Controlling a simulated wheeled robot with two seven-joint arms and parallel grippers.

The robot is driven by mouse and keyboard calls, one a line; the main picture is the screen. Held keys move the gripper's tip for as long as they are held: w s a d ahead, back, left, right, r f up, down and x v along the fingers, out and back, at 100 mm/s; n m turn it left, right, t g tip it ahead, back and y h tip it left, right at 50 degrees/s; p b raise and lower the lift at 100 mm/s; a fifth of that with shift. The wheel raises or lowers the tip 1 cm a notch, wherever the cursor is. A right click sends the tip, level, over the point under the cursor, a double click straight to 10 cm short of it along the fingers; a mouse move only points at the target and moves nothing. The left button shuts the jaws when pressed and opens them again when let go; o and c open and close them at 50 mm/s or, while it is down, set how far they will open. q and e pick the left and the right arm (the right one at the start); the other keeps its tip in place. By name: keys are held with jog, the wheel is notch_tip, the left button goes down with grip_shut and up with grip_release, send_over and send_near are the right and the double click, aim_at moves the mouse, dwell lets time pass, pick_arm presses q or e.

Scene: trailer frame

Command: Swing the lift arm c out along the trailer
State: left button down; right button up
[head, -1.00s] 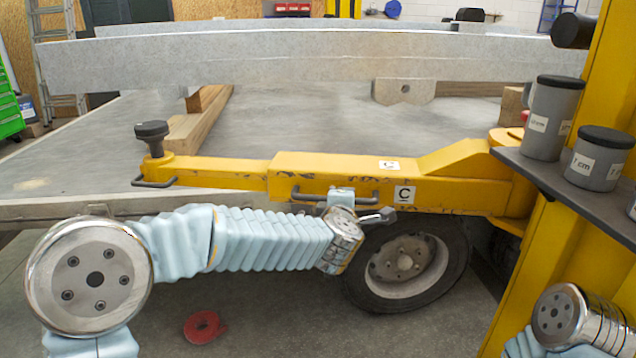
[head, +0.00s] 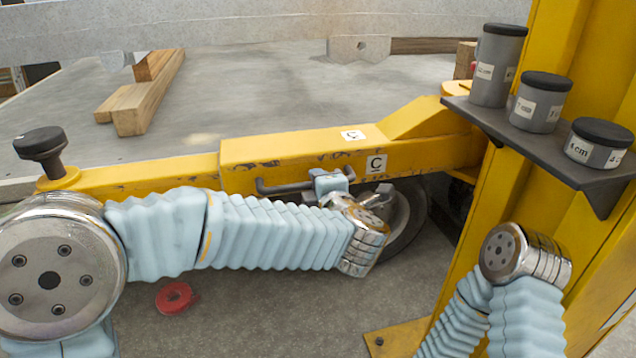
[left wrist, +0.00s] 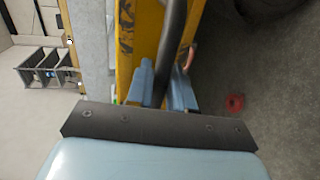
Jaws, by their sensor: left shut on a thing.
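The yellow lift arm c (head: 290,149) runs from its hinge by the yellow post leftward along the near side of the trailer bed. It bears a white C label (head: 376,164) and a black round pad (head: 40,145) at its free end. A dark bar handle (head: 280,187) sits on its near face. My left gripper (head: 330,186) is shut on this handle. In the left wrist view the dark handle (left wrist: 174,45) passes between the pale blue fingers (left wrist: 160,88), beside the yellow arm (left wrist: 138,45). My right gripper is out of view; only my right forearm shows.
The yellow post (head: 545,180) carries a dark shelf (head: 560,150) with grey labelled canisters at the right. A wheel (head: 403,220) is under the arm. Wood blocks (head: 145,95) lie on the grey bed (head: 240,85). A red ring (head: 174,297) lies on the floor.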

pick_arm(q)
jog(key=c, duration=1.1)
grip_release()
jog(key=shift+c, duration=0.2)
jog(key=b+v, duration=0.1)
jog(key=v, duration=1.2)
jog(key=shift+s, duration=0.35)
